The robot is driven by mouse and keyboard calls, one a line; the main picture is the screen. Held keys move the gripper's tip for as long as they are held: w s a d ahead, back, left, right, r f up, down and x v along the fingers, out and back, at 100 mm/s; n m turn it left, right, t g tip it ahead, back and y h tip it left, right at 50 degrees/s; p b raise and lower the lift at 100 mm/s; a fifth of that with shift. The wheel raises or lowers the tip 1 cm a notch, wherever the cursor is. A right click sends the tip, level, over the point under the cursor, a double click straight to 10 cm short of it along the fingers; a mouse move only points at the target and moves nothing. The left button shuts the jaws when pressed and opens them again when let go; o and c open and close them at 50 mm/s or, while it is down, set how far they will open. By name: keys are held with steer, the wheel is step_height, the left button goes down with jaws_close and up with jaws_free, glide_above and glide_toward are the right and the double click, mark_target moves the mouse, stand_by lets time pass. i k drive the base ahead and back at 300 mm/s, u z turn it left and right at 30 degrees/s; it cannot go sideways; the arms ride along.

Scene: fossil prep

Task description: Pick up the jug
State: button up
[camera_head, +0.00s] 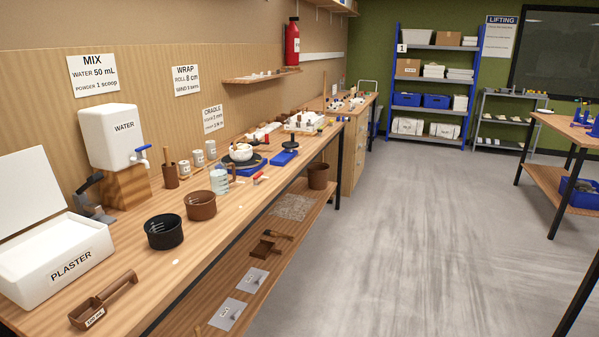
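The jug (219,181) looks like a small clear, pale blue measuring vessel with markings. My gripper is not in view, and nothing is seen holding the jug.
A black bowl (164,233), a brown scoop (102,301) and a white plaster box (55,262) are nearer on the bench. A white water container (112,136) stands behind on a wooden block. A lower shelf (240,275) holds flat items. The grey floor (400,230) to the right is clear.

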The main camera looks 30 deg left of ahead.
mark_target(218, 173)
steer(key=u, duration=0.25)
steer(key=i, duration=1.55)
steer(key=u, duration=0.95)
steer(key=i, duration=1.25)
steer(key=u, duration=1.85)
steer(key=i, duration=0.85)
steer(key=u, duration=0.6)
